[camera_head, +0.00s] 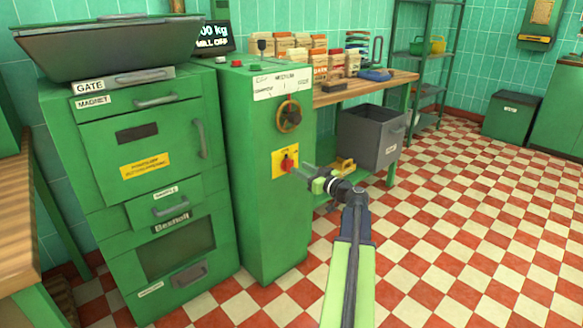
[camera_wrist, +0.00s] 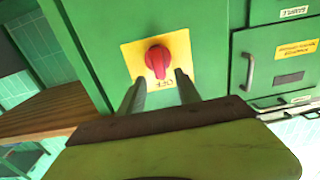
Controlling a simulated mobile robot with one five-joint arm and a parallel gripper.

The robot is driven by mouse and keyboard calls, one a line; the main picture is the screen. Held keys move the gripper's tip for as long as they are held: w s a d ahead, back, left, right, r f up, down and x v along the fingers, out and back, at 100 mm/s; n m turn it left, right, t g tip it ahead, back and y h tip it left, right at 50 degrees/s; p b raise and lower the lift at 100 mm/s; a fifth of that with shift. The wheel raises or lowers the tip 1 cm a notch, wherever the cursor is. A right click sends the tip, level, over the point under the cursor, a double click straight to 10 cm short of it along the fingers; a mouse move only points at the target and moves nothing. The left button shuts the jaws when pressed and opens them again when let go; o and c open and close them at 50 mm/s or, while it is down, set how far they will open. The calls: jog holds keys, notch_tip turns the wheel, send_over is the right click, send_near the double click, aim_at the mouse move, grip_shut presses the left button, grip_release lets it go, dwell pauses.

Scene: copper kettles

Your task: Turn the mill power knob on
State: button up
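The mill power knob (camera_head: 287,165) is red and sits on a yellow plate (camera_head: 276,172) on the front of the green mill cabinet (camera_head: 262,215). In the wrist view, which is upside down, the red knob (camera_wrist: 157,59) stands on its yellow plate (camera_wrist: 134,54) above an inverted "OFF" label. My gripper (camera_head: 298,168) is close in front of the plate. In the wrist view my gripper (camera_wrist: 160,86) has two fingers spread apart, with their tips near the knob's two sides. I cannot tell whether they touch it. A dark display (camera_head: 213,37) reads "MILL OFF".
A round handwheel (camera_head: 289,116) sits above the knob plate. A green cabinet with drawers (camera_head: 145,150) stands to the left. A wooden bench (camera_head: 352,90) with bags and a grey bin (camera_head: 370,137) are to the right. The checkered floor is open at the right.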

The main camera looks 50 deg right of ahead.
aim_at(293, 164)
jog(key=w, duration=0.4)
jog(key=shift+w+d, duration=0.2)
jog(key=shift+w, duration=0.2)
